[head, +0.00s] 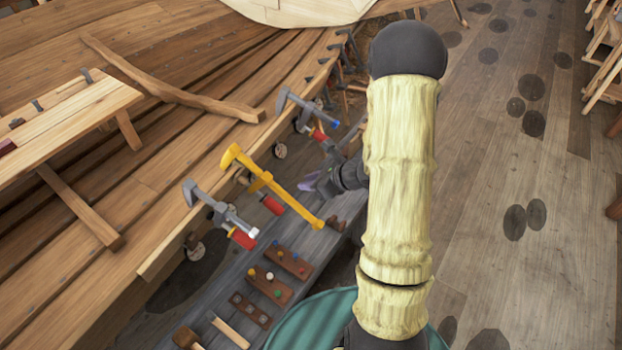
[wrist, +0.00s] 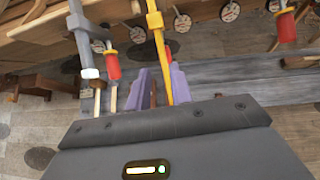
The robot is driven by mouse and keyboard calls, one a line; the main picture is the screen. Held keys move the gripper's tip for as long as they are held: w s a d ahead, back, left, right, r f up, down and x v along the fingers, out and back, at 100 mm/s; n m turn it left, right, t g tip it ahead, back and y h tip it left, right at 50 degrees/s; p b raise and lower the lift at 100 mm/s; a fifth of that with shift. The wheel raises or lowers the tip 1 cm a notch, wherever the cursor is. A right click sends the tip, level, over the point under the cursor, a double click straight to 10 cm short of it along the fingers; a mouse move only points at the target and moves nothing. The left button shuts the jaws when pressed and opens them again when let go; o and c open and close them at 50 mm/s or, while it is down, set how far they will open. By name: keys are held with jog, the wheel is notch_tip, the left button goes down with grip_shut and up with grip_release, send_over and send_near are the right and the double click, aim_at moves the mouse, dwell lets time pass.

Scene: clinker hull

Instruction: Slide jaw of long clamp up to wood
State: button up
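Three clamps hang on the hull's plank edge. The yellow clamp (head: 294,207) has the longest visible bar; its top jaw hooks over the wood, and its sliding jaw (head: 261,183) with a red handle sits a little below. In the wrist view its yellow bar (wrist: 162,55) runs down toward my fingers. My gripper (head: 310,184) has purple fingertips and is open beside the bar's lower part, right of the sliding jaw. In the wrist view, the bar's lower end shows between the fingers (wrist: 160,85), closer to the right one. I cannot tell whether they touch it.
A grey clamp (head: 217,208) hangs to the left and another grey clamp (head: 300,108) behind. The grey bench (head: 225,290) below holds wooden blocks with coloured pegs (head: 288,262) and a mallet (head: 186,338).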

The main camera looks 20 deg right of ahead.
aim_at(269, 178)
jog(key=shift+b+x, duration=0.7)
jog(key=shift+x, duration=2.55)
jog(key=shift+b+x, duration=0.65)
jog(key=shift+x, duration=0.3)
jog(key=b+x, duration=0.4)
jog(key=x, duration=0.1)
jog(key=shift+w+a, duration=0.15)
jog(key=shift+w, duration=0.05)
jog(key=shift+w+a+r, duration=0.2)
jog(key=shift+w+a, duration=0.2)
jog(key=shift+w, duration=0.05)
jog(key=shift+c, duration=0.4)
jog(key=shift+w+a+r, duration=0.75)
jog(key=shift+a+r, duration=0.05)
jog(key=shift+r, duration=0.15)
jog(key=shift+s+d+f, duration=0.1)
jog(key=shift+f, duration=0.05)
